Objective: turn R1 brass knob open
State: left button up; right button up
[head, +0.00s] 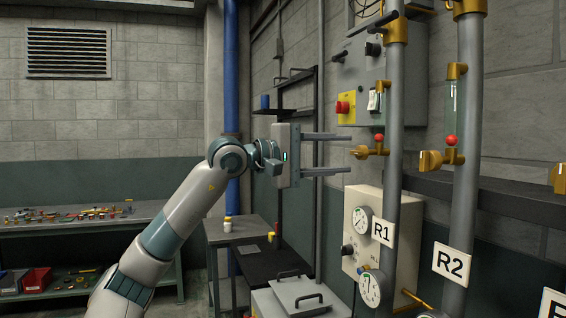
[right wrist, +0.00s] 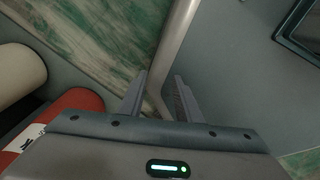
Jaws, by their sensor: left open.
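The R1 brass knob (head: 360,153) sits on the brass valve at the lower end of the R1 sight tube, on the grey R1 pipe (head: 397,120). A red ball (head: 379,138) shows just above that valve. The R1 label (head: 382,232) is lower on the pipe. My left gripper (head: 348,154) is open and empty, its two fingers pointing right toward the knob, one above and one below its height. Whether they touch it I cannot tell. My right gripper (right wrist: 160,95) shows only in the right wrist view, its fingers apart with nothing held between them.
The R2 pipe (head: 465,130) with its own brass knob (head: 430,160) stands to the right. A grey control box (head: 410,60) with a red button is behind R1. A white gauge panel (head: 352,210) is below. A workbench (head: 150,212) with loose parts stands at left.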

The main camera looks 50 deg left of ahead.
pick_arm(q)
jog(key=b+v, duration=0.6)
jog(key=v, duration=0.8)
jog(key=shift+b, duration=0.35)
pick_arm(e)
jog(key=w+a+r+t, duration=0.1)
jog(key=w+a+t, duration=0.1)
jog(key=w, duration=0.5)
jog(key=w+a+r+t+y, duration=0.1)
jog(key=w+a, duration=0.3)
jog(key=w, duration=0.4)
jog(key=w+a+r+t+y, duration=0.1)
jog(key=w+a+r+t, duration=0.1)
jog(key=w, duration=0.6)
jog(key=shift+a+r+t, duration=0.4)
jog(key=shift+a+t, duration=0.45)
jog(key=shift+t, duration=0.05)
jog(key=shift+w, duration=0.15)
pick_arm(q)
jog(key=shift+w+d+f, duration=0.1)
jog(key=shift+d, duration=0.05)
